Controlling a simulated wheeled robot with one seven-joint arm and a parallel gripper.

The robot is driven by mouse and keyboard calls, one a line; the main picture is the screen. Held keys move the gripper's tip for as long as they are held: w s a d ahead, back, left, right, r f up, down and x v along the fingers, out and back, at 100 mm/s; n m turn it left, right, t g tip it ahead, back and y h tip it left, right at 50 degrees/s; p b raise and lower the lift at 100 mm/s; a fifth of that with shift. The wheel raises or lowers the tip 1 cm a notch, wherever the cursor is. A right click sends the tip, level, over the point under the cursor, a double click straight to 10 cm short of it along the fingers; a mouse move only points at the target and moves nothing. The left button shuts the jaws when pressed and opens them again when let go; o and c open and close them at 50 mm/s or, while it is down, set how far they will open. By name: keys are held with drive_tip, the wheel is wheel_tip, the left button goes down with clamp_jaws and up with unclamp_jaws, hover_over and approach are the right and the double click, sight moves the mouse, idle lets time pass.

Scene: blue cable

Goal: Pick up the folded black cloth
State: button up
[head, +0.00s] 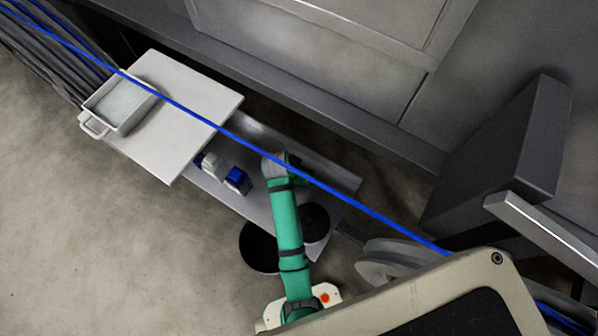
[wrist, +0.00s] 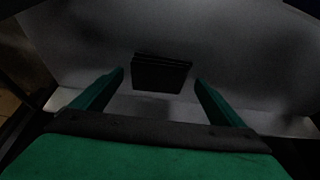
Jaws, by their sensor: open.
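The folded black cloth (wrist: 160,76) lies on a grey shelf surface in the wrist view, with its stacked layers showing along the upper edge. My gripper (wrist: 160,80) is open, with one green finger to the left and one to the right of the cloth in the picture. A gap shows on each side, and nothing is held. In the head view my green arm reaches over the low grey shelf (head: 256,200), and my gripper (head: 297,174) is at its far end, partly behind the blue cable. I cannot make out the cloth in the head view.
A taut blue cable (head: 375,213) crosses the head view diagonally, passing over my arm's end in the picture. A white table (head: 185,115) with a white tray (head: 93,122) stands left. Blue (head: 237,180) and white (head: 212,165) items sit on the shelf, left of my arm.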

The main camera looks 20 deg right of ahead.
drive_tip(key=c, duration=1.1)
drive_tip(key=shift+c, duration=0.2)
wheel_tip(320, 180, up, 10)
drive_tip(key=shift+o, duration=0.6)
